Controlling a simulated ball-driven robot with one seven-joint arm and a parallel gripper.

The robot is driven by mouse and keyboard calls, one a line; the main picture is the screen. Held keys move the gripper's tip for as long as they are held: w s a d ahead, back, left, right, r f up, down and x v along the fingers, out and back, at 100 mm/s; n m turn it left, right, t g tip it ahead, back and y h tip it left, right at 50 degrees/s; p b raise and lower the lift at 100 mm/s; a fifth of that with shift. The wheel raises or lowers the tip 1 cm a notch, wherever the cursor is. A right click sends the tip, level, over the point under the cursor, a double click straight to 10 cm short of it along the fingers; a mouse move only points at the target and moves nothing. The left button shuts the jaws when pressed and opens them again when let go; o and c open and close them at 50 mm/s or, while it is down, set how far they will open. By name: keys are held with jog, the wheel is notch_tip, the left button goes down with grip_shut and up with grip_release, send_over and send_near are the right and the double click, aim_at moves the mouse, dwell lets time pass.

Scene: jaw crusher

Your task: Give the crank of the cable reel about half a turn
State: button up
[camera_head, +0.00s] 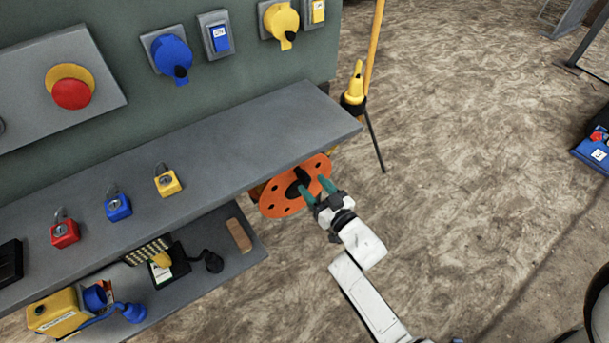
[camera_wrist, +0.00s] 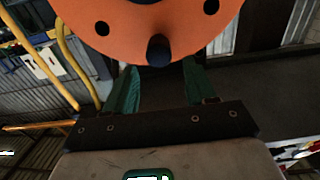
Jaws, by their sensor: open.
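The cable reel (camera_head: 280,205) shows as an orange disc with holes, below the right end of the grey shelf. A dark crank part (camera_head: 301,175) sits at its middle. My gripper (camera_head: 317,188) is at the disc's right side, its green fingers apart. In the wrist view the reel (camera_wrist: 110,20) fills the top, and the crank's black knob (camera_wrist: 158,50) stands out from its lower part. My gripper (camera_wrist: 160,72) is open, with one finger on each side below the knob. I cannot tell whether either finger touches it. The upper part of the disc is cut off.
The grey shelf (camera_head: 240,137) overhangs the reel and carries red, blue and yellow padlocks. A lower shelf (camera_head: 235,263) holds a wooden block and several tools. A yellow pole (camera_head: 374,45) stands behind the reel. The floor to the right is mostly clear.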

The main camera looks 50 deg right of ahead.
aim_at(308, 179)
jog(key=shift+b+x, duration=0.55)
jog(key=shift+x, duration=2.2)
jog(key=shift+c, duration=0.2)
grip_shut()
